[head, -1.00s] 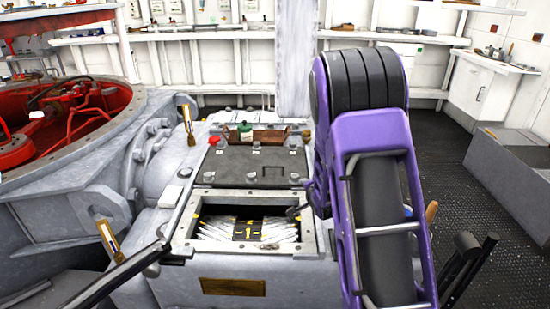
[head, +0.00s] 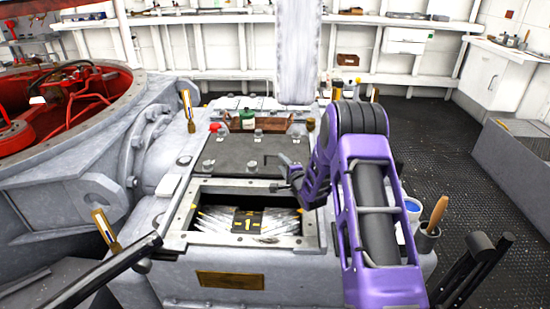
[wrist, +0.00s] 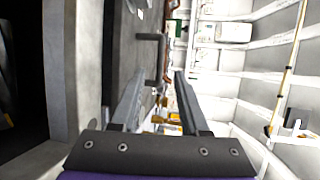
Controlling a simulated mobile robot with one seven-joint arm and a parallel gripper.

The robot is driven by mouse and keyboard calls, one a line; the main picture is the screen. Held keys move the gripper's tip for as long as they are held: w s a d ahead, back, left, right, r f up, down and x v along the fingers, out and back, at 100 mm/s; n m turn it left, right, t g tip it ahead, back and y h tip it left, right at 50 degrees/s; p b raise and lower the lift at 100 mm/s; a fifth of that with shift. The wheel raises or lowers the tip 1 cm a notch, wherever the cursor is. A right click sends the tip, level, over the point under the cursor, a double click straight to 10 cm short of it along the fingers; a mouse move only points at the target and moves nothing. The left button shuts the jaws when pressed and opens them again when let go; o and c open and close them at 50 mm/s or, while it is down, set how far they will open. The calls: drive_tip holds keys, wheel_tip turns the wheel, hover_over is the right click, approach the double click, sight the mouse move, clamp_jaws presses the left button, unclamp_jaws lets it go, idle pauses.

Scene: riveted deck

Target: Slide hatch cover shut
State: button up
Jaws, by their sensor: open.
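The hatch cover (head: 240,158) is a dark grey flat plate on top of the grey housing, slid back behind the hatch opening. The opening (head: 215,208) stands uncovered, showing several pale, yellow-tipped items and a black block marked 1 inside. My gripper (head: 283,174) is open and empty at the cover's right front area. In the wrist view the two fingers (wrist: 160,80) stand apart, with a grey bar handle (wrist: 152,37) ahead of them near the cover's surface. I cannot tell if they touch it. My forearm hides the housing's right side.
A wooden tray (head: 262,124) and a green item (head: 247,119) sit behind the cover. Black levers (head: 475,265) and a cup with a wooden-handled tool (head: 430,232) stand at the right. A dark bar (head: 100,270) crosses the lower left. The deck floor at right is clear.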

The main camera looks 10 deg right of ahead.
sight(275, 156)
drive_tip(key=x, duration=0.7)
drive_tip(key=shift+w+f+b, duration=0.1)
drive_tip(key=shift+w+b, duration=0.3)
drive_tip(key=shift+c, duration=0.2)
clamp_jaws()
idle(0.9)
